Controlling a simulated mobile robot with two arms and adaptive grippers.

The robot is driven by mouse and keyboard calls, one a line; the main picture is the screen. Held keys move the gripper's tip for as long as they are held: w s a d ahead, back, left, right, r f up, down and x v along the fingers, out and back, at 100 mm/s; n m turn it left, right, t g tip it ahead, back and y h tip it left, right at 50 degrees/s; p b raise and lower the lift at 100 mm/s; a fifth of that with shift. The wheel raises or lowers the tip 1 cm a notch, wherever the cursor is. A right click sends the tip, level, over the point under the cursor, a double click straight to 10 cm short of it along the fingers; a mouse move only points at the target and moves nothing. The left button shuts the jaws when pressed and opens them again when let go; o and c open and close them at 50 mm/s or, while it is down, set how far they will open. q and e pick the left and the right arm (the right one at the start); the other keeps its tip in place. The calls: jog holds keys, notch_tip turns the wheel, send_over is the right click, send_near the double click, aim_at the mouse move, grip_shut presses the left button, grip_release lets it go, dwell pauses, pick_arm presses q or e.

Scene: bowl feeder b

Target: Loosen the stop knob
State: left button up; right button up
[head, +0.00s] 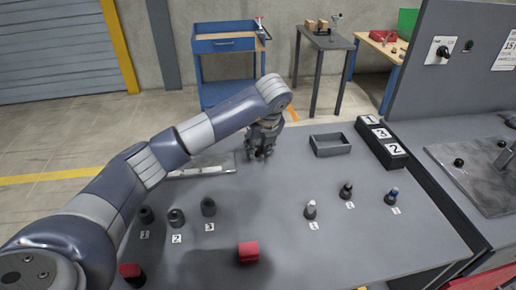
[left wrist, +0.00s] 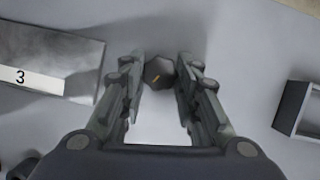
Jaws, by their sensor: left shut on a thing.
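My left gripper (head: 260,153) reaches down to the table near its far edge, beside a flat pale plate (head: 203,166). In the left wrist view a dark, faceted knob (left wrist: 158,72) with a small yellow mark sits between the fingertips. The fingers are shut on it from both sides. In the head view the gripper hides this knob. A plate labelled 3 (left wrist: 38,78) lies left of the fingers in the wrist view. My right gripper is not in view.
An open dark tray (head: 331,145) and a black numbered box (head: 383,142) stand right of the gripper. Several small dark parts stand by number labels on the table. The table's middle is clear.

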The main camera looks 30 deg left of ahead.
pick_arm(q)
jog(key=shift+n, duration=0.3)
jog(key=o, duration=1.1)
jog(key=shift+c, duration=0.2)
jog(key=shift+r, duration=0.1)
jog(key=v, duration=1.1)
jog(key=shift+d+r, duration=0.3)
jog(key=shift+s, duration=0.1)
